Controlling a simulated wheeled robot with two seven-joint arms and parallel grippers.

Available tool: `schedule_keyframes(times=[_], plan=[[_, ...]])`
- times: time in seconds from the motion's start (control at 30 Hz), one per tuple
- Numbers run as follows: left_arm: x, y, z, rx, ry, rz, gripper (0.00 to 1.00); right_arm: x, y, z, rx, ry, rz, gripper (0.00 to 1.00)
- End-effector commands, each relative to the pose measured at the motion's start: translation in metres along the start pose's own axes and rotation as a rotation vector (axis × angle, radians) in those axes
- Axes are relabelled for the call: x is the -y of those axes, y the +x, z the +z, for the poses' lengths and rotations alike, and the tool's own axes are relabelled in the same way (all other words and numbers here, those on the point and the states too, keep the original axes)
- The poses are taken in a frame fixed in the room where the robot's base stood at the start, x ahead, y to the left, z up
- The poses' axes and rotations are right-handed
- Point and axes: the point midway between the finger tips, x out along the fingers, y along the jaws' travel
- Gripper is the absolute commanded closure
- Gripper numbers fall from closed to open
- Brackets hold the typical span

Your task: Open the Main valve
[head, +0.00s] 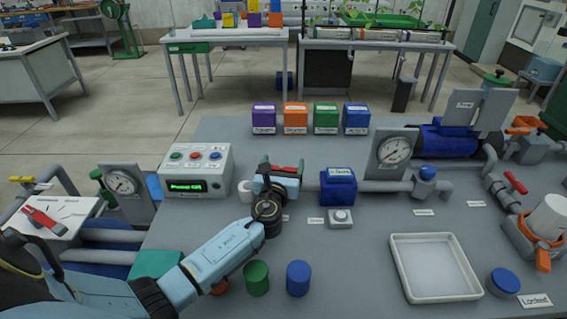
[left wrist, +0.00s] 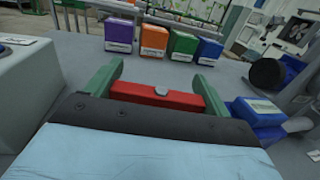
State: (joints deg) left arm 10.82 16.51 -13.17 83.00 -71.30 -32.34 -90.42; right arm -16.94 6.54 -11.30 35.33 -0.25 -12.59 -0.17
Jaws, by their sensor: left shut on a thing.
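My left gripper (head: 281,167) is at the pipe line near the middle of the grey bench, its arm coming in from the lower left. Its green fingers are closed on the two ends of a red valve handle (head: 287,170). In the left wrist view the red handle (left wrist: 155,94) spans the gap between the fingers, with a grey stud at its middle. The handle lies roughly left to right in the head view. The valve body is mostly hidden by my gripper and wrist. I cannot read its label. My right gripper is not in view.
A blue box (head: 338,187) stands just right of the gripper, with a pressure gauge (head: 395,150) beyond. A control box (head: 197,170) with a green display is to the left. Several coloured boxes (head: 295,119) stand behind. A white tray (head: 435,267) sits front right.

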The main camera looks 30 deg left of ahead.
Motion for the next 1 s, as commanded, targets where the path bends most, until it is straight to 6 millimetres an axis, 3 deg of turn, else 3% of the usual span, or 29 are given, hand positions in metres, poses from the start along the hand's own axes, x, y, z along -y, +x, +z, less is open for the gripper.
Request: schedule_keyframes(times=[0.4,0.9,0.93,1.0], plan=[[-0.0031,-0.0001,0.0004,0.001,0.000,0.181,0.41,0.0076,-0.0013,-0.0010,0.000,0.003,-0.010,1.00],[-0.0042,-0.0006,0.0003,0.001,0.000,0.202,0.41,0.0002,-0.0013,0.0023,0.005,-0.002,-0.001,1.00],[-0.0042,-0.0006,0.0003,0.000,0.000,0.202,0.14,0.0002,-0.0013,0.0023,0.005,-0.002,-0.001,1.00],[-0.0042,-0.0006,0.0002,0.000,0.000,0.201,0.05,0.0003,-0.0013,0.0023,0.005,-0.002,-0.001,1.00]])
